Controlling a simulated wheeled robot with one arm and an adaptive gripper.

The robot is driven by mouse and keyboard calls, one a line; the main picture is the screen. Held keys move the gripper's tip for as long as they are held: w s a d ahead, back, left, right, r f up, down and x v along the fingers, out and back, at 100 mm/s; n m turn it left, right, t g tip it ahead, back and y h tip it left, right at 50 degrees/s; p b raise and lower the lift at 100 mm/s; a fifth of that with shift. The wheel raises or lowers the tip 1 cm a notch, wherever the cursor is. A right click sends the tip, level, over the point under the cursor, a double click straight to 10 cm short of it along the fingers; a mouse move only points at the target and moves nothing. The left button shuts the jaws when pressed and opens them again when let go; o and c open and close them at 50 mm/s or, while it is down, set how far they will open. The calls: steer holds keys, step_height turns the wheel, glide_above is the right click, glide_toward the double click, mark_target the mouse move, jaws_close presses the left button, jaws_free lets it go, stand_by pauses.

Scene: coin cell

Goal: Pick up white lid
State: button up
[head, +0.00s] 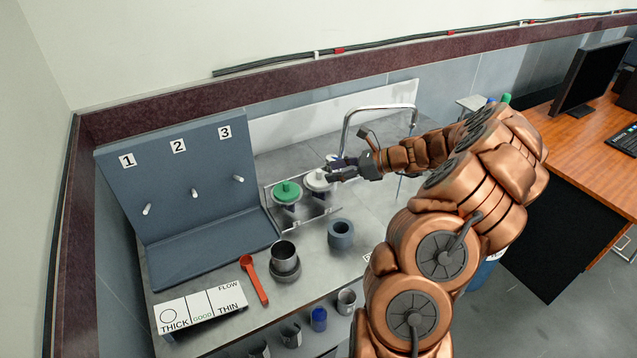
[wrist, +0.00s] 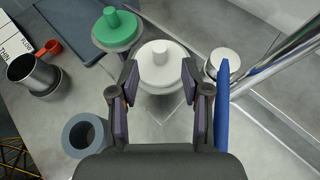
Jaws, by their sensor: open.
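The white lid (wrist: 160,64) is a round disc with a raised knob, seen between and just beyond my fingertips in the wrist view. In the head view the white lid (head: 318,180) sits in the rack to the right of the green lid (head: 286,191), partly hidden by my gripper. My gripper (head: 331,171) is open and comes at the lid from the right. In the wrist view my gripper (wrist: 160,80) has its two fingers apart, one on each side of the knob. I cannot tell whether they touch the lid.
The green lid (wrist: 115,28) is close on the left. A curved metal pipe (head: 380,108) stands behind my wrist. A grey ring (head: 341,234), a metal cup (head: 283,253) and a red spoon (head: 253,279) are on the table in front. A blue panel (head: 180,190) with pegs stands at left.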

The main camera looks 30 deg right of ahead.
mark_target(319, 170)
steer(key=w+a+p, duration=0.1)
steer(key=w+a+f+p, duration=0.1)
steer(key=w, duration=0.1)
steer(key=shift+a, duration=0.4)
steer(key=shift+w+a+f, duration=0.25)
steer(key=shift+w+f, duration=0.05)
steer(key=shift+w, duration=0.15)
steer(key=shift+c, duration=0.2)
jaws_close()
